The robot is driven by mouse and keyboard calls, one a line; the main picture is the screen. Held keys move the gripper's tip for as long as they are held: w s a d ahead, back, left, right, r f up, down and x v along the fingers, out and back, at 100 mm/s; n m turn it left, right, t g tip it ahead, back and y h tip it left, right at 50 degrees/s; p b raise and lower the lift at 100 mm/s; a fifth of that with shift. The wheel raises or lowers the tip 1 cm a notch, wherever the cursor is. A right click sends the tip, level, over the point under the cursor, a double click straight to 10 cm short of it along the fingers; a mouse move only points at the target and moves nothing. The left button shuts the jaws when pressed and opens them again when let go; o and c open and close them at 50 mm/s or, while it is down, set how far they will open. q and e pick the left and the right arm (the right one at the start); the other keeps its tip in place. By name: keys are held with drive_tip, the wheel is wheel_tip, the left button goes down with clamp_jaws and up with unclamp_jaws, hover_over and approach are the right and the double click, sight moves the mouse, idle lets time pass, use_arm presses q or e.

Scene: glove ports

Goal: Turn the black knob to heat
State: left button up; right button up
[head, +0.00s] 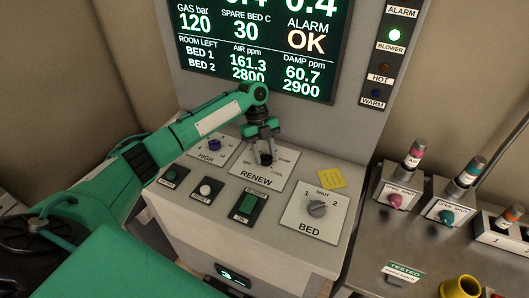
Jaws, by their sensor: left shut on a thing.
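My left gripper (265,158) reaches down from above onto the RENEW plate (262,180) on the sloping console. It is shut on the black knob, which is mostly hidden between and under its dark fingers. I cannot make out a "HEAT" label, and the knob's pointer direction is hidden. My right gripper is not in view.
A purple knob (213,145) marked HIGH is left of the gripper. A grey BED knob (317,208), a green switch (247,205) and a yellow note (331,178) are near. The display (262,45) rises behind. Valves with pink (395,201) and teal (446,217) knobs stand at right.

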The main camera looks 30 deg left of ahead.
use_arm(q)
drive_tip(key=o, duration=1)
wheel_tip(320, 180, up, 20)
drive_tip(key=b, duration=0.2)
drive_tip(key=shift+b, duration=0.4)
